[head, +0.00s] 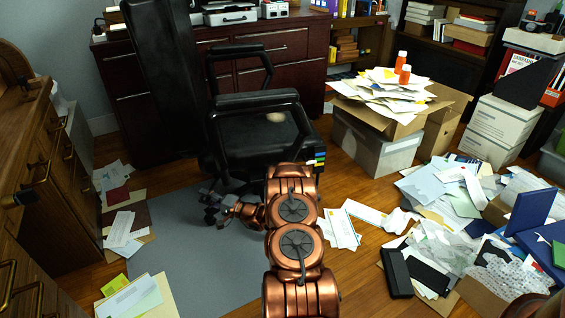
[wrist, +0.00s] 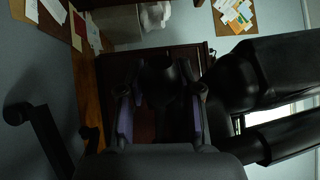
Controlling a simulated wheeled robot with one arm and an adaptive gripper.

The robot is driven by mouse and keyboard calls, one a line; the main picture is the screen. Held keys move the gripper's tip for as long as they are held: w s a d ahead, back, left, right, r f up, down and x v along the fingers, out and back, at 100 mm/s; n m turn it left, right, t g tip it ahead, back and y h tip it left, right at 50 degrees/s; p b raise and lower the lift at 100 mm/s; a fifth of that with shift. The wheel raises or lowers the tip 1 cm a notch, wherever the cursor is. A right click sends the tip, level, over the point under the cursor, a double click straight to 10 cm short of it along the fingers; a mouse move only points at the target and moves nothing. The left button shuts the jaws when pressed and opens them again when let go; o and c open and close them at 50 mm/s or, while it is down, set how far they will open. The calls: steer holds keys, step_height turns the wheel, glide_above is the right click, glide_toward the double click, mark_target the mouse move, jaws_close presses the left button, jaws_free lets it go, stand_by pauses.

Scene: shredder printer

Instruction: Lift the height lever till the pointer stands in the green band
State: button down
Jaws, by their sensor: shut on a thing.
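A black office chair (head: 262,128) stands at the centre of the head view, on a grey mat. A small striped tag (head: 317,158) with blue and green bands shows at the right edge of its seat; I cannot make out a pointer on it. My gripper (head: 213,208) is low at the left of my copper arm, beneath the seat. In the wrist view my gripper (wrist: 160,112) has its two fingers on either side of a dark piece (wrist: 159,82), which looks like the height lever. The lever is too dark to trace, and the head view does not show it clearly.
The chair's dark parts (wrist: 275,80) fill the right of the wrist view; a caster (wrist: 15,113) is at left. The grey mat (head: 195,265) is mostly bare. Papers (head: 440,250) litter the floor at right. A wooden desk (head: 45,190) stands at left.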

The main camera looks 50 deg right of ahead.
steer(key=shift+r, duration=0.25)
steer(key=shift+f, duration=0.7)
steer(key=shift+c, duration=2.4)
jaws_free()
steer(key=shift+p+v, duration=0.65)
steer(key=shift+v, duration=2.35)
